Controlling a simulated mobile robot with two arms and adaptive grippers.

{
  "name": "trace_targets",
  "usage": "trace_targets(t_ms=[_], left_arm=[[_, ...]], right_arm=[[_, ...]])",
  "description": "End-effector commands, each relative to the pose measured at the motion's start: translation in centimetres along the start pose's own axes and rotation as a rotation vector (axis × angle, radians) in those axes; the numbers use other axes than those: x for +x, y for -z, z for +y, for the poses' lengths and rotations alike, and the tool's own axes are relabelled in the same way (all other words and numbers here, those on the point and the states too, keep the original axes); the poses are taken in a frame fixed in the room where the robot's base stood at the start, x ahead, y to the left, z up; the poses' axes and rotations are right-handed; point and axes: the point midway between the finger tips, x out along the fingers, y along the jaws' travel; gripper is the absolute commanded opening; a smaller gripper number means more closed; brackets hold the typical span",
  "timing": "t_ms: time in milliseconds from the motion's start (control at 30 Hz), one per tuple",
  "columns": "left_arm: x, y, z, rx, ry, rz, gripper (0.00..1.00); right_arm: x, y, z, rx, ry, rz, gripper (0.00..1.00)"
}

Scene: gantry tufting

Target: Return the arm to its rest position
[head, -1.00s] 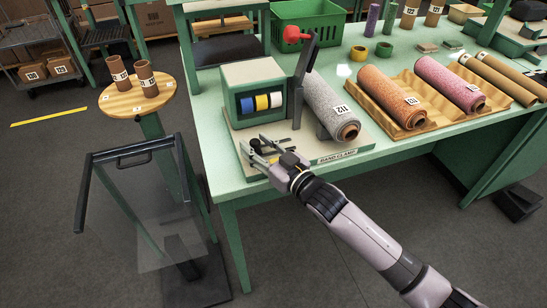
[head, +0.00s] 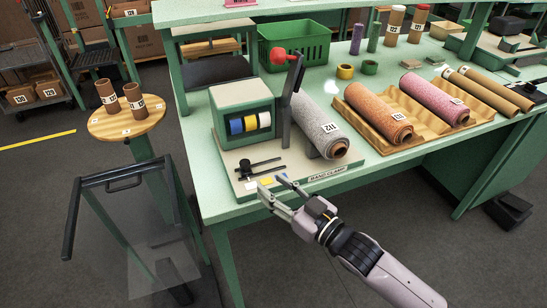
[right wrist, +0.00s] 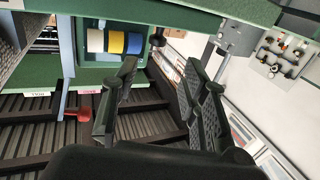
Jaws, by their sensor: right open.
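My right gripper (head: 272,187) is open and empty at the front edge of the green bench (head: 215,210), in front of the band clamp (head: 325,175). In the right wrist view its two fingers (right wrist: 158,75) stand apart with nothing between them. The clamp's board carries a small black bar-and-knob part (head: 258,166), clear of the fingers, and coloured patches beside the fingertips. A grey roll labelled 112 (head: 318,122) lies on the clamp by the dark lever with a red knob (head: 279,56). My left gripper is not in view.
A green box with blue, yellow and white tape rolls (head: 240,98) stands on the clamp board. An orange and a pink roll lie in a wooden tray (head: 365,135) to the right. A round wooden stand (head: 126,130) and a clear-panelled cart (head: 125,180) stand left. Floor in front is open.

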Motion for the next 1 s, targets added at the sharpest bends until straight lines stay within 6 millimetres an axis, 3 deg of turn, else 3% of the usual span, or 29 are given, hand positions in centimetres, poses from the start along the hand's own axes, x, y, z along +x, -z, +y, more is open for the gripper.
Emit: trace_targets(t_ms=[200, 367, 467, 600, 700, 1000], left_arm=[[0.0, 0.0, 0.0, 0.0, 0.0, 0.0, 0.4], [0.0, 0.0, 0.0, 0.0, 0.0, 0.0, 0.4], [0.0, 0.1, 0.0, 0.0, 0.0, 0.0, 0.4], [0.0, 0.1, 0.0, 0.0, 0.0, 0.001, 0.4], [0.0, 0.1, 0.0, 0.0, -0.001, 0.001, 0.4], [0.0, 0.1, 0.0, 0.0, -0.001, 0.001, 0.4]], right_arm=[[-0.2, -0.5, -0.1, 0.006, -0.017, -0.023, 0.41], [-2.5, -3.6, -0.2, 0.042, -0.126, -0.189, 0.41], [-6.1, -7.0, 0.1, 0.079, -0.231, -0.379, 0.41], [-12.7, -11.1, 0.1, 0.137, -0.348, -0.651, 0.41], [-17.0, -13.1, -0.3, 0.174, -0.398, -0.804, 0.41], [-26.9, -15.9, -2.6, 0.276, -0.474, -1.129, 0.41]])
